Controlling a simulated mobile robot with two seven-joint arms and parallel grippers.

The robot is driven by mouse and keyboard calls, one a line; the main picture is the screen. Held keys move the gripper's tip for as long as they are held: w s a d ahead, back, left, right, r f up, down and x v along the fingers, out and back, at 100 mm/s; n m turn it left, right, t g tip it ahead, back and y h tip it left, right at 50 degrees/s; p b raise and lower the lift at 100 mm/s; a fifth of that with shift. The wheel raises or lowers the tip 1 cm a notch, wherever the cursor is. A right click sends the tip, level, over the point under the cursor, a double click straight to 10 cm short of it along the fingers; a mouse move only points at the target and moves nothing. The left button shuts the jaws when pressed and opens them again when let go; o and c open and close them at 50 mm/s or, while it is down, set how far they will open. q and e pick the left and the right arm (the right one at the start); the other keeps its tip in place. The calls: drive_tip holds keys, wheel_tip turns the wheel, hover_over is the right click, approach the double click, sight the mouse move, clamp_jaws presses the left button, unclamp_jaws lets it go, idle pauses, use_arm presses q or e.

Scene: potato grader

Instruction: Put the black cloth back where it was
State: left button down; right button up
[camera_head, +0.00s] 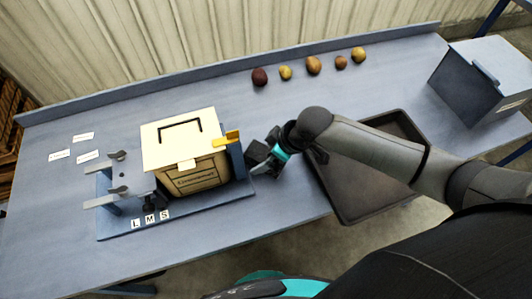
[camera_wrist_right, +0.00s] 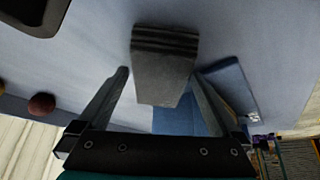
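The black cloth (camera_wrist_right: 165,55) shows in the right wrist view as a thick, dark grey folded pad with layered edges. It lies on the blue table beside the grader. My right gripper (camera_wrist_right: 159,74) is open, with one finger on each side of the cloth and a gap at the left finger. In the head view, the right gripper (camera_head: 263,163) is low at the right end of the grader, and the cloth (camera_head: 256,149) is a small dark patch partly hidden by it. My left gripper is not in view.
A dark tray (camera_head: 345,205) lies under my right arm. Several potatoes (camera_head: 313,65) line the back; a blue-grey bin (camera_head: 465,85) stands right.

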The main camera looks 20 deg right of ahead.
drive_tip(key=shift+r, duration=0.35)
drive_tip(key=p+v, duration=0.2)
drive_tip(key=v, duration=1)
drive_tip(key=shift+r+p, duration=0.25)
drive_tip(key=shift+p, duration=0.1)
drive_tip(key=shift+d, duration=0.1)
